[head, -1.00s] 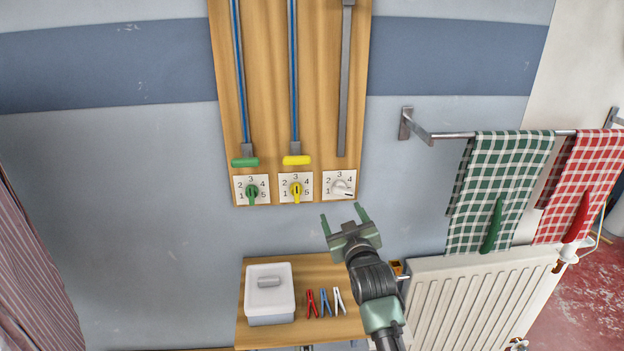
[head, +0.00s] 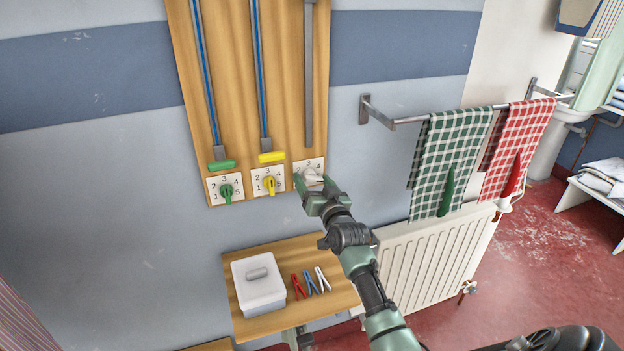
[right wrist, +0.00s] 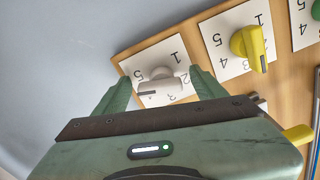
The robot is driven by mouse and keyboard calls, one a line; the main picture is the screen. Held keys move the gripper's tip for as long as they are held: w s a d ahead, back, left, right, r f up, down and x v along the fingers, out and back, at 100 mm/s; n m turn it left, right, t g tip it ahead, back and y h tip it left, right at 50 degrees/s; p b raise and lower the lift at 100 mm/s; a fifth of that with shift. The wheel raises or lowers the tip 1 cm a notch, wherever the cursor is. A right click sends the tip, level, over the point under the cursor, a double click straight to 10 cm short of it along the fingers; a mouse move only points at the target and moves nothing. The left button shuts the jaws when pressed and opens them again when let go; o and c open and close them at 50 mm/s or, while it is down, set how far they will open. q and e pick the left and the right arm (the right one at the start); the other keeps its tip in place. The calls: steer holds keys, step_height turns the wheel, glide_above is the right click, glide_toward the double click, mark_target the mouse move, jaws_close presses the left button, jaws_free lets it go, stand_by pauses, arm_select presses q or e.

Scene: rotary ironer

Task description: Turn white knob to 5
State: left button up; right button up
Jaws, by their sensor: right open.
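The white knob (head: 313,177) sits on the right-hand number plate at the foot of the wooden board, mostly hidden by my right gripper (head: 312,182) in the head view. In the right wrist view the white knob (right wrist: 158,84) lies between the open fingers of my right gripper (right wrist: 161,90), with a gap on each side. Its dark-tipped end points to the lower left there. The 5 is visible beside it; I cannot tell the exact number it points at. My left gripper is not in view.
A green knob (head: 226,191) and a yellow knob (head: 269,184) are to the left. Below, a small shelf (head: 262,325) holds a white lidded box (head: 258,284) and several clothespegs. A towel rail (head: 408,120) with checked cloths and a radiator (head: 430,262) are at right.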

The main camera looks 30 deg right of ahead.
steer(key=shift+w+d, duration=0.15)
steer(key=shift+w, duration=0.15)
steer(key=c, duration=1.4)
steer(key=shift+o, duration=0.2)
steer(key=m, duration=0.3)
steer(key=shift+p, duration=0.3)
steer(key=o, duration=1.4)
steer(key=shift+c, duration=0.2)
